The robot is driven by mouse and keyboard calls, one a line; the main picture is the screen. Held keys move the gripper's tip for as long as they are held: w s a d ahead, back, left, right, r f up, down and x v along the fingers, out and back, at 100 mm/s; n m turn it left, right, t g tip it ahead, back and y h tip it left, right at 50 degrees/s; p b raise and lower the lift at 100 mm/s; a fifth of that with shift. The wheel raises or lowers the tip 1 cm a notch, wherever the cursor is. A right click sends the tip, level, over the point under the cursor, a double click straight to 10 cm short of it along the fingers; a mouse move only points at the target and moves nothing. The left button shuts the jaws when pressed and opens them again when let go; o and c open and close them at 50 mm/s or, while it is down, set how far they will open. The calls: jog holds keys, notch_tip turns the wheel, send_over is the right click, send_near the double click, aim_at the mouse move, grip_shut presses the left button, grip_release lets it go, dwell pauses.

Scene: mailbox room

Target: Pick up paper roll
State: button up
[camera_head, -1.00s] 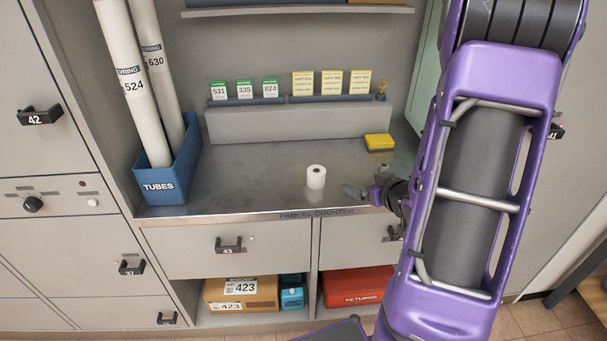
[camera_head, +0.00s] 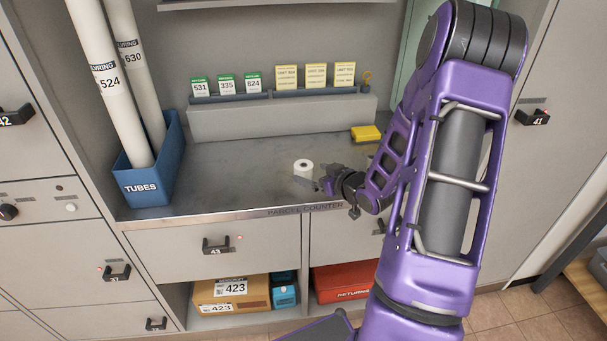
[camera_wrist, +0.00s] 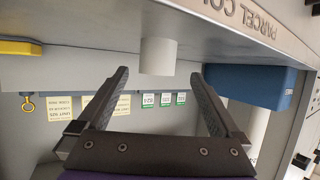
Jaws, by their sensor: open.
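The small white paper roll (camera_head: 303,167) stands upright on the grey metal parcel counter (camera_head: 235,178), near its front edge. My gripper (camera_head: 314,184) is just to the right of and in front of the roll, low over the counter. In the upside-down wrist view, the roll (camera_wrist: 158,56) shows between and beyond the two spread fingertips of my gripper (camera_wrist: 162,74). The jaws are open and empty, with a gap to the roll on both sides.
A blue tubes bin (camera_head: 150,188) with two long tubes stands at the left. A yellow block (camera_head: 366,133) lies at the back right. A grey ledge (camera_head: 280,120) with green and yellow cards runs along the back. The counter left of the roll is clear.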

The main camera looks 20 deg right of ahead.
aim_at(303, 169)
jog(key=shift+d+b+x, duration=0.2)
jog(key=shift+b+x, duration=0.2)
jog(key=shift+x, duration=2.8)
jog(key=shift+f, duration=0.1)
jog(key=c, duration=1.5)
